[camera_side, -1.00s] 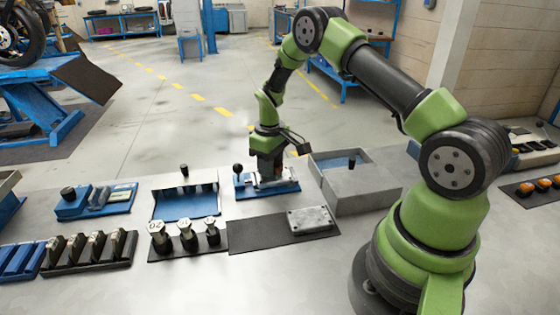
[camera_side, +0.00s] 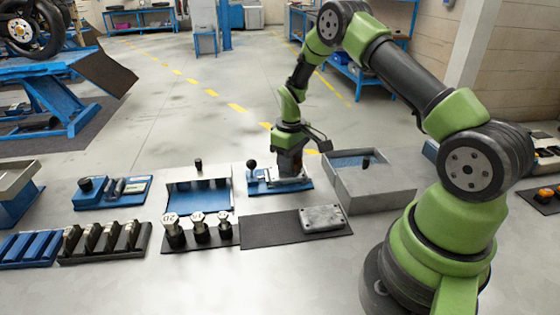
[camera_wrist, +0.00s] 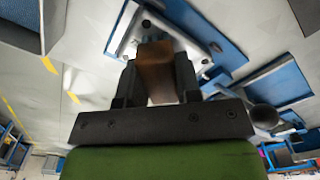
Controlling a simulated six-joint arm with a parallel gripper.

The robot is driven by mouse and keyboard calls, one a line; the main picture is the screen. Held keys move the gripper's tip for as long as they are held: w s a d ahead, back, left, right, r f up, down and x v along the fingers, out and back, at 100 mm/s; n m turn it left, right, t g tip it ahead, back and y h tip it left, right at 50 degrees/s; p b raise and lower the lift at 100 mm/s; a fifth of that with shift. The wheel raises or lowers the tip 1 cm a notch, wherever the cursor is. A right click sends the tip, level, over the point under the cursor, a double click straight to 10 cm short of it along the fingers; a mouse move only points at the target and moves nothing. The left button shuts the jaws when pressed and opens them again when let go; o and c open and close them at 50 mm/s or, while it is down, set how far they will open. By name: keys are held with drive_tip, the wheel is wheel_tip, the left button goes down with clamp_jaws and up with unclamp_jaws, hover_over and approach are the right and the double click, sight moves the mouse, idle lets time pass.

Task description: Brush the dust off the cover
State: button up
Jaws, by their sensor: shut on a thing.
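My gripper (camera_side: 289,166) is shut on a brown block-like thing, seen between its two dark fingers in the wrist view (camera_wrist: 155,70); it may be the brush. Its lower end is hidden. It is over a grey metal plate with corner holes (camera_wrist: 128,40), which lies on a blue fixture (camera_side: 262,187) and is probably the cover. I cannot tell whether the held thing touches the plate. Dust is too small to make out. A second grey plate with corner holes (camera_side: 323,218) lies on a dark mat (camera_side: 270,232) in front.
A grey open box (camera_side: 378,192) with blue inside stands close to the right. A black ball knob (camera_side: 252,164) rises at the fixture's left. A blue-floored tray (camera_side: 199,197) and several silver-topped black pieces (camera_side: 198,228) are left.

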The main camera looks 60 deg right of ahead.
sight(269, 174)
drive_tip(key=shift+s+d, duration=0.85)
drive_tip(key=shift+s, duration=0.05)
drive_tip(key=shift+w+a, duration=2.7)
drive_tip(key=shift+a, duration=0.05)
drive_tip(key=shift+s+d, duration=2.65)
drive_tip(key=shift+s, duration=0.05)
wheel_tip(269, 174, up, 8)
drive_tip(key=shift+f, duration=0.25)
drive_tip(key=shift+r, duration=0.35)
